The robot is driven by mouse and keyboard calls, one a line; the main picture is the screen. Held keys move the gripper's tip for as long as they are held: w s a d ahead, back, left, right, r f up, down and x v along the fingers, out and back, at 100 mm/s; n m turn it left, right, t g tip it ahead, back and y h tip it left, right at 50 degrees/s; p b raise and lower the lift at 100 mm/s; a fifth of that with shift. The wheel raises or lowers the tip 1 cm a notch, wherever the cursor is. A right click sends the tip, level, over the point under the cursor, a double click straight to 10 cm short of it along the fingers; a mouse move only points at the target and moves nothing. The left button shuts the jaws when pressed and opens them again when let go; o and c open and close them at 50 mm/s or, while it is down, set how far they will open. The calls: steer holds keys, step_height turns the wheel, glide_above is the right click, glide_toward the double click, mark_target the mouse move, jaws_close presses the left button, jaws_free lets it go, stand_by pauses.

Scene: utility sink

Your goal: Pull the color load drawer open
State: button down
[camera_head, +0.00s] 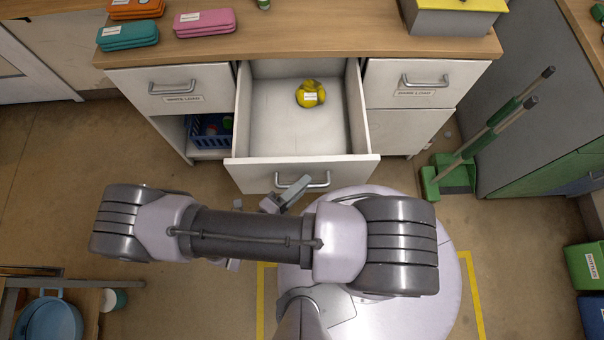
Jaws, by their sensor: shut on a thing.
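The middle drawer (290,110) of the wooden-topped cabinet stands pulled out, with its white inside showing. A yellow object with a small label (310,93) lies in it toward the back. The drawer front has a metal bar handle (318,181); no label is readable on this front from above. My gripper (293,186) is at the left part of that handle, shut on it. My arm hides part of the gripper. The left drawer (176,88) reads "WHITE LOAD" and the right drawer (410,83) reads "DARK LOAD"; both are shut.
Folded orange, teal and pink items (205,22) and a grey box with a yellow top (455,16) are on the countertop. A blue basket (210,130) sits in the open space below left. A green broom and dustpan (455,170) stand right. Floor left of the cabinet is clear.

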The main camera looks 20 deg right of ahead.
stand_by(0.3)
steer(key=c, duration=1.5)
jaws_free()
steer(key=shift+o, duration=0.2)
steer(key=p+v, duration=0.2)
steer(key=v, duration=1.5)
steer(key=shift+s+a, duration=0.15)
steer(key=shift+a, duration=0.05)
steer(key=shift+r, duration=0.1)
